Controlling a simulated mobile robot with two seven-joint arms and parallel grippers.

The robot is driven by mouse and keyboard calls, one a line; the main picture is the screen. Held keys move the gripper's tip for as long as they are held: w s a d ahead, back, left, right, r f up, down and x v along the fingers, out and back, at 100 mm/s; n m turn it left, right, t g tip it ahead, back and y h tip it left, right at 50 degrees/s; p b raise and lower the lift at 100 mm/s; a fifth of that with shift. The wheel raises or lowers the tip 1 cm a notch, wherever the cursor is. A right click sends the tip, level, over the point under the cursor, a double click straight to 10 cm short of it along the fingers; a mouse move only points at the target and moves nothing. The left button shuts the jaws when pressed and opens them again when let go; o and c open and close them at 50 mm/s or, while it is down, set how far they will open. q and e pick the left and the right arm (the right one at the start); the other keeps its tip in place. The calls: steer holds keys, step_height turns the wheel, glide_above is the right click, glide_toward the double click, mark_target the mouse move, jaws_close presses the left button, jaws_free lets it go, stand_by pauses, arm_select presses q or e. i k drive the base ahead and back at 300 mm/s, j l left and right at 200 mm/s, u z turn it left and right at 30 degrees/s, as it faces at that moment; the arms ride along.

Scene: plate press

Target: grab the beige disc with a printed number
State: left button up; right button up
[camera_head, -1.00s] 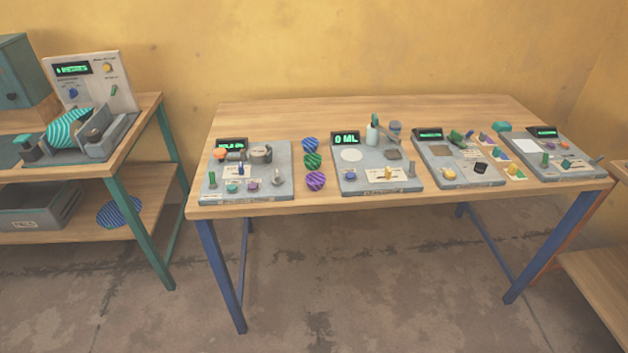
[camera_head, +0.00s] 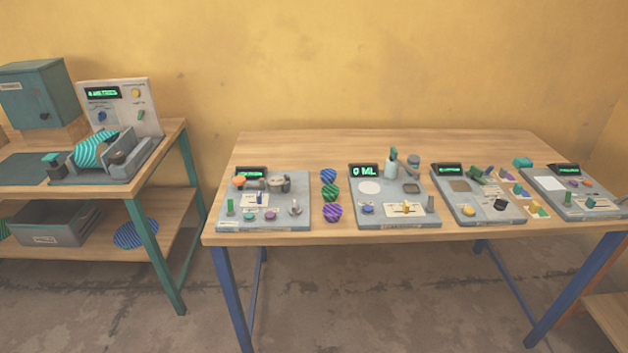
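I cannot make out a beige disc with a printed number in this view. A pale round patch (camera_head: 370,187) lies on the second grey panel (camera_head: 398,219) of the wooden table (camera_head: 450,146); no number can be read on it. Neither of my grippers is in view.
Several grey panels with knobs and displays stand on the table. Left, a green-legged bench (camera_head: 164,168) holds a machine with a teal-striped piece (camera_head: 95,150). Its lower shelf has a grey bin (camera_head: 62,222) and a blue-striped disc (camera_head: 135,234).

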mark_target(276, 183)
steer(key=i+l+u, duration=0.2)
steer(key=i+l, duration=0.7)
steer(key=l, duration=0.15)
